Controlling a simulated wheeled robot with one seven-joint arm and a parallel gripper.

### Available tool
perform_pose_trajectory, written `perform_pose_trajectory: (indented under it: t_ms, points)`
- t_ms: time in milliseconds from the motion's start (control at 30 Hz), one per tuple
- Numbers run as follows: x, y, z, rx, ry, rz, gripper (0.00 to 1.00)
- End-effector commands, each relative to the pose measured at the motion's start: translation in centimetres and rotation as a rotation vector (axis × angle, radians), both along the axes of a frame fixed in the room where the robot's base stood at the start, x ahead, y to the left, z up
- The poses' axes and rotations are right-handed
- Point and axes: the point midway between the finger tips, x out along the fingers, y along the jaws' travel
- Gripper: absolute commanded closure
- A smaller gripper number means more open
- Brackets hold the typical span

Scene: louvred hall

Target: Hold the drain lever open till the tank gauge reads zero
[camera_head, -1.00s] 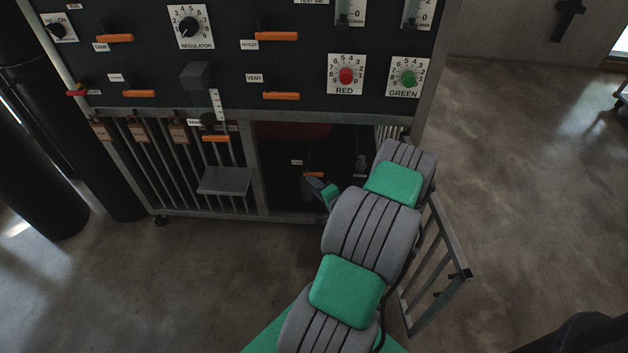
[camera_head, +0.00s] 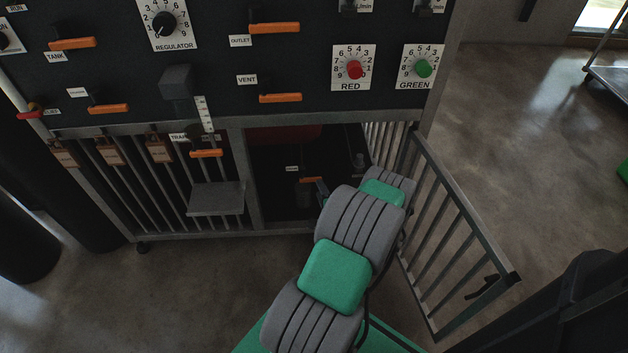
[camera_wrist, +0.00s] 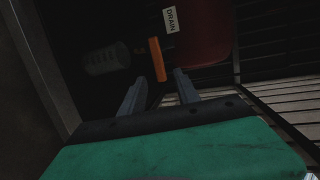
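The drain lever (camera_wrist: 157,60) is an orange bar beside a white DRAIN label (camera_wrist: 170,19) in the wrist view. It also shows in the head view (camera_head: 314,180), inside the open cabinet bay. My gripper (camera_wrist: 158,88) is open, its two grey fingers reaching toward the lever's near end, one on each side of its line. I cannot tell whether they touch it. I cannot make out a tank gauge reading.
A barred gate (camera_head: 455,235) stands swung open right of my arm. The bay's post (camera_head: 244,180) is on the left. A grey cup-like vessel (camera_wrist: 107,58) hangs left of the lever. A grey shelf (camera_head: 215,198) juts out further left.

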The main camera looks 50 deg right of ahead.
Motion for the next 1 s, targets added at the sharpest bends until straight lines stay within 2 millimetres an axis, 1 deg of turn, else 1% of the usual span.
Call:
perform_pose_trajectory:
  t_ms: [33,367,467,733,967,1000]
  points:
    - [0.7,-0.3,-0.4,-0.001,0.002,0.005,0.62]
    - [4.2,-3.1,-1.3,-0.002,0.0,0.001,0.62]
    - [3.9,-3.1,-1.2,0.0,0.001,-0.003,0.62]
    - [5.1,-4.0,-1.6,-0.002,0.002,-0.003,0.62]
    - [5.3,-4.2,-1.4,0.001,0.001,-0.004,0.62]
    - [5.3,-4.2,-1.4,0.001,0.001,-0.004,0.63]
